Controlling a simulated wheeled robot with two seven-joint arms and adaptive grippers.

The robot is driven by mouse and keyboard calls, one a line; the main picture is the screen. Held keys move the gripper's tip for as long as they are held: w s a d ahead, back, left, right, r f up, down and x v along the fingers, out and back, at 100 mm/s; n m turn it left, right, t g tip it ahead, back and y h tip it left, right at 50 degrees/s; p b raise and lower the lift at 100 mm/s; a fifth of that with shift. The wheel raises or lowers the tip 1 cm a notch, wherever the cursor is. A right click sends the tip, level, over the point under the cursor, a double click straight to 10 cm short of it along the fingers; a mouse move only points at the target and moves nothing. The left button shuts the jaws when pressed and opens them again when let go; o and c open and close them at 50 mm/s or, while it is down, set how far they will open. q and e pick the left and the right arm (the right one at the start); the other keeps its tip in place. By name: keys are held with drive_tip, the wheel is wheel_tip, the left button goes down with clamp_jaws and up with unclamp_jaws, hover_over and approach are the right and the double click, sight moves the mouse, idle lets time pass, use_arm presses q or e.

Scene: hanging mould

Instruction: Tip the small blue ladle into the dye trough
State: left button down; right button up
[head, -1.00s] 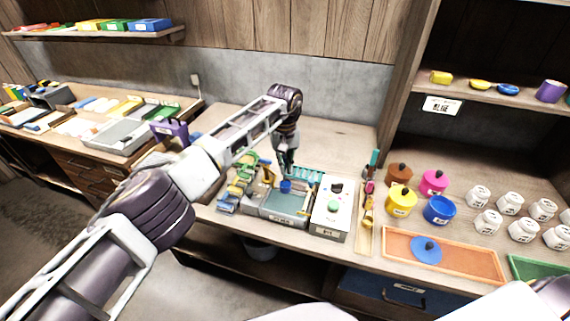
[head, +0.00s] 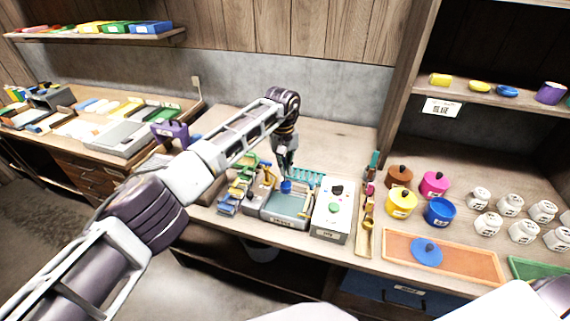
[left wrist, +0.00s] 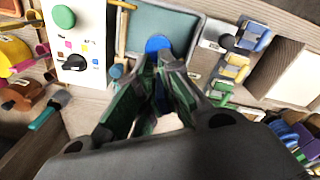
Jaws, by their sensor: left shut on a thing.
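The small blue ladle (head: 286,187) is at the fingertips of my left gripper (head: 285,172), over the far part of the dye trough. The trough (head: 292,204) is a shallow grey box with a blue-grey inside, on the bench. In the left wrist view the blue bowl (left wrist: 157,43) shows just past the fingertips (left wrist: 163,60), in front of the trough's blue-grey surface (left wrist: 178,20). My left gripper is shut on the ladle. The fingers hide its handle, and I cannot tell how far the bowl is tilted. My right gripper is not in view.
A white box with a green button (head: 333,208) stands close right of the trough. Coloured racks (head: 238,190) stand close left. Lidded pots (head: 401,202) and an orange tray (head: 470,261) are farther right. The bench behind is clear.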

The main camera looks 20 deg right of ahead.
use_arm(q)
drive_tip(key=shift+s+a+h+p, duration=0.15)
drive_tip(key=shift+a+h+p, duration=0.2)
drive_tip(key=shift+p, duration=0.2)
drive_tip(key=shift+a+f, duration=0.1)
